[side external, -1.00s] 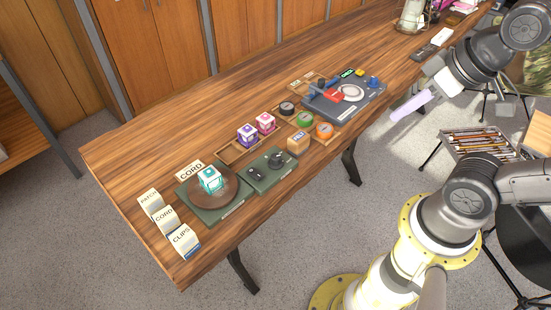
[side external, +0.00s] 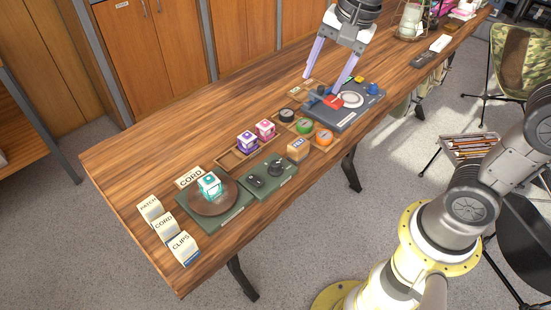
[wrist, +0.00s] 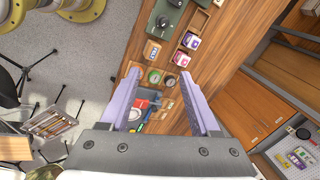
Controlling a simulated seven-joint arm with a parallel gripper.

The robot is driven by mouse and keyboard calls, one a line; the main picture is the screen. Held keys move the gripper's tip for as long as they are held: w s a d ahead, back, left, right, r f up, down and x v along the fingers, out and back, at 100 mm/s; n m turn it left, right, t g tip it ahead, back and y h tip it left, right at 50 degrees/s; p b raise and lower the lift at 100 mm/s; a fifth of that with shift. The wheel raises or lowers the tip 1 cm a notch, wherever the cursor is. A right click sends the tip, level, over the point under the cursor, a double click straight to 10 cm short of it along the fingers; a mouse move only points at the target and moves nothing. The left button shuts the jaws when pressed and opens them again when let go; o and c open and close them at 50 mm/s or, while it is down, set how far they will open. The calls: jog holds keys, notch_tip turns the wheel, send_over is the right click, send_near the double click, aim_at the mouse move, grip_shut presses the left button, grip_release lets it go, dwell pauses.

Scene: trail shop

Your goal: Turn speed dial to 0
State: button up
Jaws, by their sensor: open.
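A green control box (side external: 268,176) lies near the front edge of the wooden bench, beside the turntable. A black round dial (side external: 276,161) sits on its right part; I take it for the speed dial. Its marks are too small to read. The dial also shows at the top of the wrist view (wrist: 162,21). The turntable (side external: 228,207) carries a teal and white cube (side external: 209,184). My gripper (side external: 320,84) is open and empty, above the bench near the grey-blue station, up and right of the dial and well apart from it. Its lilac fingers show in the wrist view (wrist: 160,74).
Wooden trays with purple (side external: 247,140) and pink (side external: 265,129) boxes, an orange block (side external: 298,148) and round tins (side external: 324,137) lie between gripper and control box. The grey-blue station (side external: 349,105) has a red part (side external: 333,101). Label cards (side external: 165,223) stand at the left end.

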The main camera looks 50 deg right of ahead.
jog(key=w+a+f+m+g, duration=0.2)
jog(key=w+a+f, duration=0.1)
jog(key=w+f, duration=0.35)
jog(key=n+g, duration=0.1)
send_near(275, 163)
notch_tip(275, 163, down, 9)
jog(key=shift+w+r, duration=0.1)
jog(key=shift+r, duration=0.05)
grip_shut()
